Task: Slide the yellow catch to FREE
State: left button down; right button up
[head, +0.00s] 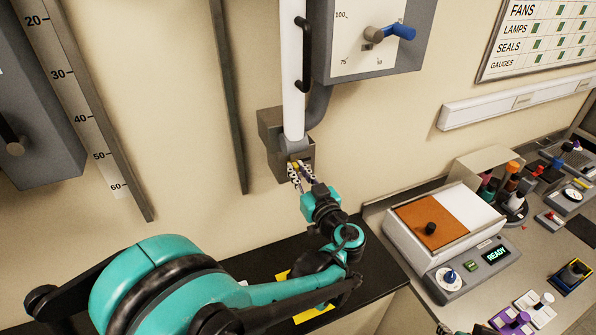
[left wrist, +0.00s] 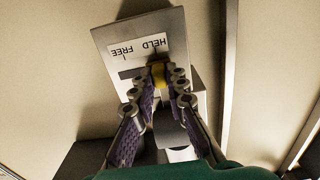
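The yellow catch (left wrist: 158,74) sits in a dark slot on a grey box, under a white label (left wrist: 138,47) reading HELD and FREE, which appears upside down in the left wrist view. The catch is at the HELD mark; the slot runs left from it toward the FREE mark. My left gripper (left wrist: 160,76) has its fingertips on either side of the catch and looks closed on it. In the head view my left gripper (head: 297,172) is at the front of the grey box (head: 270,130), partly hiding the catch.
A white vertical tube (head: 292,70) rises from the grey box. A wall panel with a blue-handled lever (head: 399,31) hangs above right. A black shelf (head: 262,265) lies below my left arm. An instrument with an orange and white top (head: 432,222) stands on the bench at right.

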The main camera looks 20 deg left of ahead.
aim_at(307, 158)
pick_arm(q)
jog(key=shift+w+d+b, duration=0.5)
jog(key=shift+w+d, duration=1)
jog(key=shift+w, duration=0.15)
jog(key=shift+s+a, duration=0.1)
jog(key=c, duration=1.6)
grip_release()
jog(key=shift+o, duration=0.3)
jog(key=shift+w, duration=0.2)
jog(key=shift+s, duration=0.1)
jog(key=shift+s+d, duration=0.25)
jog(key=shift+d, duration=0.1)
jog(key=v, duration=1.1)
jog(key=shift+d, duration=0.2)
